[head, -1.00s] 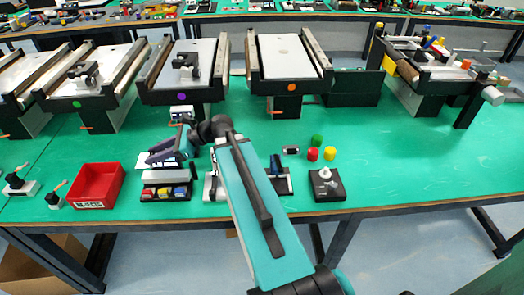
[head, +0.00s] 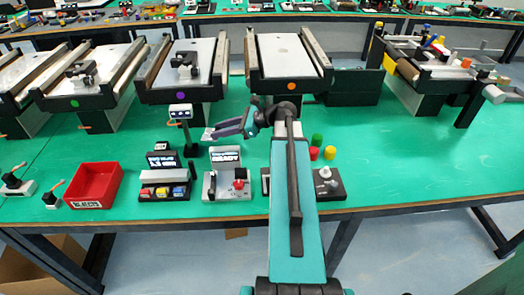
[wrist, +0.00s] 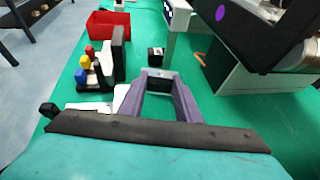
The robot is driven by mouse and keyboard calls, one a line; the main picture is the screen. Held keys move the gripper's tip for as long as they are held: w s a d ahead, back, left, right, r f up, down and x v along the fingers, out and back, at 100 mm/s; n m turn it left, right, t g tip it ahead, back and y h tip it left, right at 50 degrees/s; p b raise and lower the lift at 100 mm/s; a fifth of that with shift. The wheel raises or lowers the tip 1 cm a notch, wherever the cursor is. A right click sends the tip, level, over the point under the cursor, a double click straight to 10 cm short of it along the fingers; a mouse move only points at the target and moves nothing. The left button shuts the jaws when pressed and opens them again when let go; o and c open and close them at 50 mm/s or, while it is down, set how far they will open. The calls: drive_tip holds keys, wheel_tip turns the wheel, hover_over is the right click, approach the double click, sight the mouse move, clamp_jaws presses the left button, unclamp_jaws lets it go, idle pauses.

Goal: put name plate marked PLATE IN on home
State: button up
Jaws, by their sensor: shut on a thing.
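My gripper (head: 210,133) reaches left over the green table, in front of the purple-dot conveyor. In the wrist view its two purple fingers (wrist: 159,80) are closed on a small grey-black plate (wrist: 160,74). The plate's marking cannot be read, so I cannot tell whether it says PLATE IN. Another small black block with a white label (head: 161,146) lies on the table behind the display stand; it also shows in the wrist view (wrist: 156,54), beyond the fingertips. I cannot tell which spot is home.
A small screen on a post (head: 180,111) stands just left of my gripper. Conveyors (head: 182,92) stand behind.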

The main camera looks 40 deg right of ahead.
drive_tip(key=s+d+f+m+h, duration=0.1)
drive_tip(key=s+d, duration=0.3)
drive_tip(key=d, duration=0.4)
drive_tip(key=s+d+f+m+t+h+b, duration=0.1)
drive_tip(key=s+d, duration=0.4)
drive_tip(key=d, duration=0.3)
drive_tip(key=shift+s+d+t, duration=0.2)
drive_tip(key=shift+s+t, duration=0.1)
drive_tip(key=shift+f, duration=0.15)
drive_tip(key=shift+f+p, duration=0.3)
drive_tip(key=shift+f, duration=2.8)
drive_tip(key=shift+f, duration=0.1)
drive_tip(key=shift+f+p, duration=0.35)
drive_tip(key=shift+f, duration=1.4)
drive_tip(key=shift+f, duration=0.15)
drive_tip(key=o, duration=1.1)
drive_tip(key=shift+o, duration=0.2)
